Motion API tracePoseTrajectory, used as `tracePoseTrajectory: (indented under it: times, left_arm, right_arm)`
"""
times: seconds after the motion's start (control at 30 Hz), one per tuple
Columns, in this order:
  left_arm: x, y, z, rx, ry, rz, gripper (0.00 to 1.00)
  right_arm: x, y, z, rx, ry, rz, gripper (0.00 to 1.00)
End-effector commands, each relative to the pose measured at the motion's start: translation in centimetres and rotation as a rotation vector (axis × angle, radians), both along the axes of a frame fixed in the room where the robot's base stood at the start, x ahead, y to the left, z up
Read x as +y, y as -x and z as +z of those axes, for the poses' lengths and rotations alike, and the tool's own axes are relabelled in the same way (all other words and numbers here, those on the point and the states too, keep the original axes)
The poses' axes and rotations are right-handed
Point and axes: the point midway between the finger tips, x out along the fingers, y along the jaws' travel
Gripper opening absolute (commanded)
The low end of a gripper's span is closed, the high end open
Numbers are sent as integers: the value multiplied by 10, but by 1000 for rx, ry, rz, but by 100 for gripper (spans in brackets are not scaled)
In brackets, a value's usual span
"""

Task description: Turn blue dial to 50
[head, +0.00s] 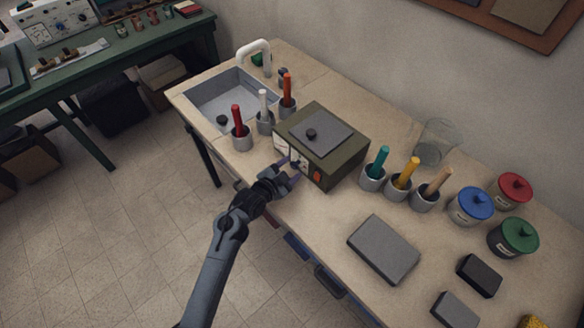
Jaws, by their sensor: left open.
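A dark olive box-shaped device (350,153) stands on the workbench, with a grey lid and black knob on top. Its front panel has a pale gauge face (281,144) and an orange-red switch (317,176). My left gripper (290,169) is open right at the front panel, between the gauge and the switch. The blue dial is mostly hidden behind or between the fingers, so its setting cannot be read. I cannot tell whether the fingers touch it. My right gripper is out of view.
Metal cups with red, white and orange-handled tools (241,139) stand left of the device; teal, yellow and tan-handled ones (373,178) stand right. A grey slab (383,249), lidded jars (471,207) and a sink (222,100) share the bench (330,222).

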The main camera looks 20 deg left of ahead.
Motion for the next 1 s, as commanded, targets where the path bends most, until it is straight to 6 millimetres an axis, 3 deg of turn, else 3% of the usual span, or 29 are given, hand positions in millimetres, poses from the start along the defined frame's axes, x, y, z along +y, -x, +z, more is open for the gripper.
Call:
tracePoseTrajectory:
  times: [0.2,0.53,0.9,1.0]
  left_arm:
    - [-3,-13,-5,0,0,0,57]
    - [-4,-15,-5,1,0,1,55]
    - [-4,-15,-5,0,-1,0,1]
    - [-4,-15,-5,1,2,0,1]
  right_arm:
    - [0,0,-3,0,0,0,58]
    - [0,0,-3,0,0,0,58]
    - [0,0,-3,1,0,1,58]
    - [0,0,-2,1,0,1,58]
